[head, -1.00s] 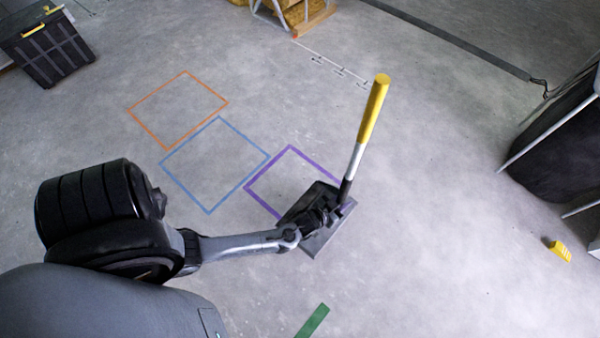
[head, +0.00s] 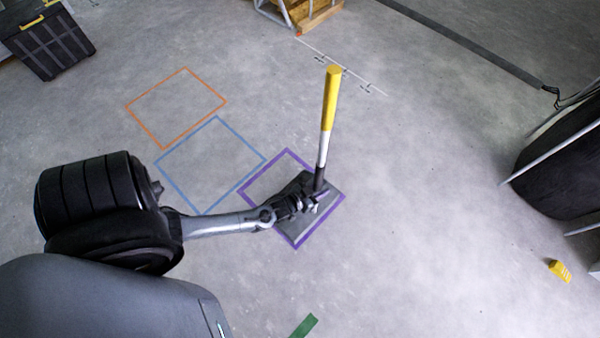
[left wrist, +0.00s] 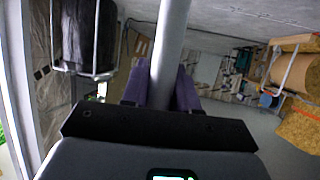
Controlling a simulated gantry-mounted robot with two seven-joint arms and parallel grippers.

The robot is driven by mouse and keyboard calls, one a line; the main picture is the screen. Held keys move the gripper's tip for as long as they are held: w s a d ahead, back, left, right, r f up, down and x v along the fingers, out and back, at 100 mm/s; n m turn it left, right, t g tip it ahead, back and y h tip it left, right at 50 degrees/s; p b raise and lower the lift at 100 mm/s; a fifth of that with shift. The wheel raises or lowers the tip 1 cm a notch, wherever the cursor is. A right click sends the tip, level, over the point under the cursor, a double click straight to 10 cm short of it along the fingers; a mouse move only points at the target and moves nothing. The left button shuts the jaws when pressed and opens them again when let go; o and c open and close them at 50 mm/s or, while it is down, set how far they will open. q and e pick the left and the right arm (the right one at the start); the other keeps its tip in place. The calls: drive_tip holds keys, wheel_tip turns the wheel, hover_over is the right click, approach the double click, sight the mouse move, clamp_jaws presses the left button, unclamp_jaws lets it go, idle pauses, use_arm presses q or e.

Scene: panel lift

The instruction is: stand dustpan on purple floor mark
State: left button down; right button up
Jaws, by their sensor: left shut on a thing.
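The dustpan (head: 323,139) has a yellow grip on a long silver handle and a dark pan at its foot. It is upright in the head view. Its pan overlaps the purple floor mark (head: 263,171), mainly its right part; whether it touches the floor I cannot tell. My left gripper (head: 311,202) is shut on the handle low down, just above the pan. In the left wrist view the handle (left wrist: 170,50) runs between the fingers. The arm and gripper hide part of the pan and mark. My right gripper is not in view.
A blue floor mark (head: 188,137) and an orange one (head: 150,90) lie to the left. A black crate (head: 50,45) stands at the upper left, and a wooden pallet (head: 315,15) at the top. A yellow object (head: 559,271) lies at the right. Floor around the mark is clear.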

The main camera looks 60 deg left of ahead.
use_arm(q)
drive_tip(key=a+f+b, duration=0.8)
drive_tip(key=a+f, duration=0.1)
drive_tip(key=a, duration=0.1)
drive_tip(key=shift+w+a+f, duration=0.15)
drive_tip(key=shift+w+f, duration=0.15)
drive_tip(key=shift+f+b, duration=0.1)
drive_tip(key=shift+b, duration=0.25)
drive_tip(key=c, duration=1.3)
unclamp_jaws()
drive_tip(key=shift+f, duration=0.15)
drive_tip(key=o, duration=0.4)
drive_tip(key=shift+o, duration=0.2)
